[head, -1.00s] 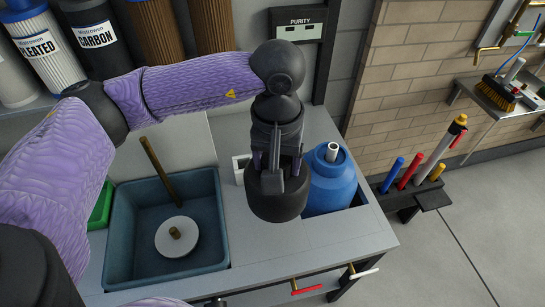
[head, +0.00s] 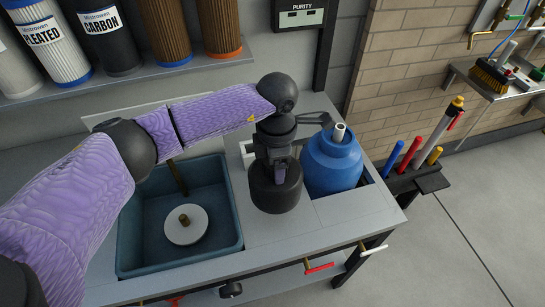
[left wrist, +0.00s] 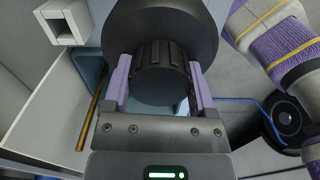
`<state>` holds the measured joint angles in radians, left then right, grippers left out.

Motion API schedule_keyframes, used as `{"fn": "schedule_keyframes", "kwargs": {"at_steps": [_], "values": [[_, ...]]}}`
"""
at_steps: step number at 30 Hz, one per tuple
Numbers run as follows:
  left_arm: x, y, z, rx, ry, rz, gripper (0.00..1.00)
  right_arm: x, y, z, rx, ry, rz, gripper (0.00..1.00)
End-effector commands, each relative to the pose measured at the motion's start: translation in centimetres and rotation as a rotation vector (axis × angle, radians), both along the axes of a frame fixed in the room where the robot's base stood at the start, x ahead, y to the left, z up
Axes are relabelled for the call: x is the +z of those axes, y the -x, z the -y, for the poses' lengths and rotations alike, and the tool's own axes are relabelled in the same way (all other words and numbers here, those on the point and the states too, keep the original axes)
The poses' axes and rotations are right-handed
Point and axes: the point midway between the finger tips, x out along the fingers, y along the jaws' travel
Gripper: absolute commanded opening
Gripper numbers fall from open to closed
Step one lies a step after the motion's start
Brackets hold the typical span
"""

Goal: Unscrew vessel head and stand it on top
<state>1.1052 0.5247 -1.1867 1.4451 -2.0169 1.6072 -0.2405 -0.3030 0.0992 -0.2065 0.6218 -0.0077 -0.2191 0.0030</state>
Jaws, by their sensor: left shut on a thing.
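The blue pressure vessel (head: 332,168) stands upright in a recess at the right end of the bench, with a white tube (head: 339,132) rising from its open top. The black vessel head (head: 275,194) is off it, just to its left in the head view. My left gripper (head: 277,165) is shut on the vessel head. In the left wrist view the purple fingers (left wrist: 160,88) clasp the sides of its ribbed black part (left wrist: 158,72), with a wider dark disc beyond. I cannot tell whether the head touches the bench. My right gripper is not in view.
A blue-grey sink (head: 130,235) with a white disc (head: 186,225) and a brown rod lies left. Filter cartridges (head: 105,35) stand on the shelf behind. A rack of coloured tubes (head: 405,180) is to the right. The bench front (head: 285,232) is clear.

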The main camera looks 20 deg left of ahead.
Motion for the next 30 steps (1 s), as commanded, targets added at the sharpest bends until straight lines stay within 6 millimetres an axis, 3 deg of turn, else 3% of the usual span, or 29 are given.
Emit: {"fn": "schedule_keyframes", "kwargs": {"at_steps": [21,30], "values": [[-4.7,0.0,0.0,0.005,0.001,-0.001,0.0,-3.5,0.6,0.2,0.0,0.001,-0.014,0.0],[-4.9,0.0,0.0,0.004,0.001,0.0,0.0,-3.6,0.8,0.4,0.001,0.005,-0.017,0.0]]}}
